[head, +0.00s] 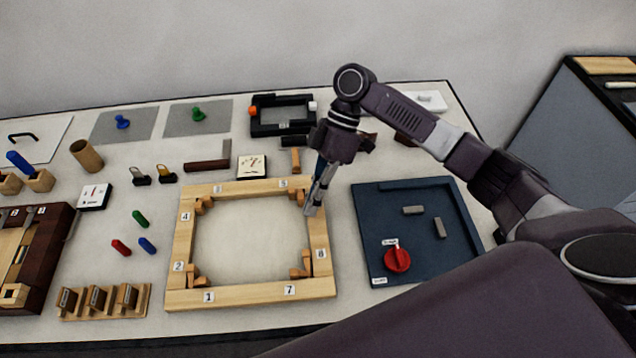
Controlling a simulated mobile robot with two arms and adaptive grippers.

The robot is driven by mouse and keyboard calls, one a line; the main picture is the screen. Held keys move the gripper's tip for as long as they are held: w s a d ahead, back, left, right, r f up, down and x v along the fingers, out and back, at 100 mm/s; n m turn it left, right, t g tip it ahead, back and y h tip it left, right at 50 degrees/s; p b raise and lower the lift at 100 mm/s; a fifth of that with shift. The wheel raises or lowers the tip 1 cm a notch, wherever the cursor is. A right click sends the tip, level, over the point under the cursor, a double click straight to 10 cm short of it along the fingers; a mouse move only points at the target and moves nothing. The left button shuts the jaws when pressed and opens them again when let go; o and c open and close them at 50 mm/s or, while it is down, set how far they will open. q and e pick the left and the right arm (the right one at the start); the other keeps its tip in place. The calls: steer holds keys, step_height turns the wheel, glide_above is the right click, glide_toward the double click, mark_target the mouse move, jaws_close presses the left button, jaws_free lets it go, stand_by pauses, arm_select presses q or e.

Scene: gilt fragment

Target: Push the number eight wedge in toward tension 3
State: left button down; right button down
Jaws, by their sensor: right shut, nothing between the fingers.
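A light wooden frame (250,294) lies on the table with number tags along its sides. The number eight tag (321,254) is on the frame's right side. Small wooden wedges (301,268) sit at the lower right inner corner, beside that tag; which one is number eight is hard to tell. My right gripper (311,211) is shut and empty, pointing down at the upper part of the frame's right side. It hides part of the upper right corner; contact cannot be told. A white dial gauge (252,167) stands behind the frame. My left gripper is not in view.
A dark blue tray (455,262) with a red knob (397,259) and grey blocks is right of the frame. Red, green and blue pegs (140,218) lie to the left. A wooden rack (103,300) stands at front left. The frame's inside is mostly clear.

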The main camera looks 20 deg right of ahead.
mark_target(306, 255)
steer(key=p+x, duration=0.1)
steer(key=x, duration=0.2)
steer(key=shift+s+a+f, duration=0.2)
steer(key=shift+s+a+r+p, duration=0.15)
steer(key=shift+s+p, duration=0.25)
steer(key=shift+s, duration=0.2)
steer(key=shift+s+a+r+p, duration=0.1)
steer(key=shift+s+p, duration=0.3)
steer(key=shift+s, duration=0.2)
steer(key=shift+s+a+f, duration=0.15)
steer(key=shift+s, duration=0.45)
steer(key=shift+f, duration=0.1)
